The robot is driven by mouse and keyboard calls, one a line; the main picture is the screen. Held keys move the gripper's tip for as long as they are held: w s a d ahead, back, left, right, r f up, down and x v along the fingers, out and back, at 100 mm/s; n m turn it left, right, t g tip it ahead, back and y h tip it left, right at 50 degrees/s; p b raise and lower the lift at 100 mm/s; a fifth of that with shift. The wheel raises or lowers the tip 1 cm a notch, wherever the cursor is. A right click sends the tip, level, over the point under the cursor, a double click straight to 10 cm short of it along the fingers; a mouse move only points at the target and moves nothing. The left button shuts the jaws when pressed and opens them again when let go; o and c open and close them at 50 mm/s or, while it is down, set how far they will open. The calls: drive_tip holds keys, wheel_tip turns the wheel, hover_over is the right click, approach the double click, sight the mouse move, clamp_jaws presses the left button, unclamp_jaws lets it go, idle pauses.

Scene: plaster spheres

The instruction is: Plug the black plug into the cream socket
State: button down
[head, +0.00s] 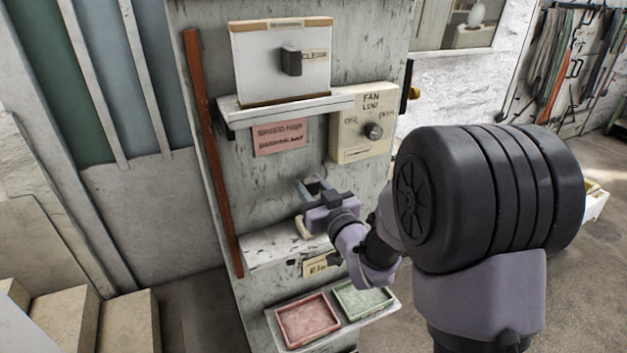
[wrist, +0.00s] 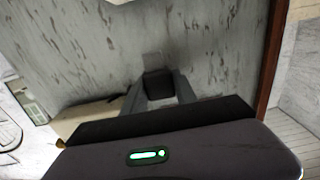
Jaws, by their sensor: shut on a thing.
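My gripper (head: 313,186) is in front of the worn grey panel, below the cream fan box. In the wrist view its two grey fingers (wrist: 158,86) are shut on a dark block, which I take for the black plug (wrist: 158,83). A small grey square patch shows just beyond the block, and I cannot tell what it is. In the head view the gripper mostly hides the plug. A small cream piece (head: 303,227) shows just below the gripper, partly hidden. I cannot tell whether it is the cream socket, or whether the plug touches anything.
The cream fan box (head: 347,148) with a grey knob is above right. A pink notice (head: 280,137) and a shelf (head: 290,107) with a white board are above. A lower ledge (head: 275,248), red tray (head: 308,320) and green tray (head: 364,299) are below. A red-brown strip (head: 212,155) runs along the left.

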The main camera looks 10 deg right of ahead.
drive_tip(key=shift+f+b, duration=0.15)
drive_tip(key=shift+b, duration=0.65)
wheel_tip(320, 180, down, 5)
drive_tip(key=b, duration=0.6)
drive_tip(key=shift+r, duration=0.2)
drive_tip(key=shift+r+b, duration=0.1)
drive_tip(key=shift+b, duration=1.45)
drive_tip(key=shift+f+b, duration=1.6)
drive_tip(key=shift+b, duration=0.65)
drive_tip(key=c, duration=0.9)
unclamp_jaws()
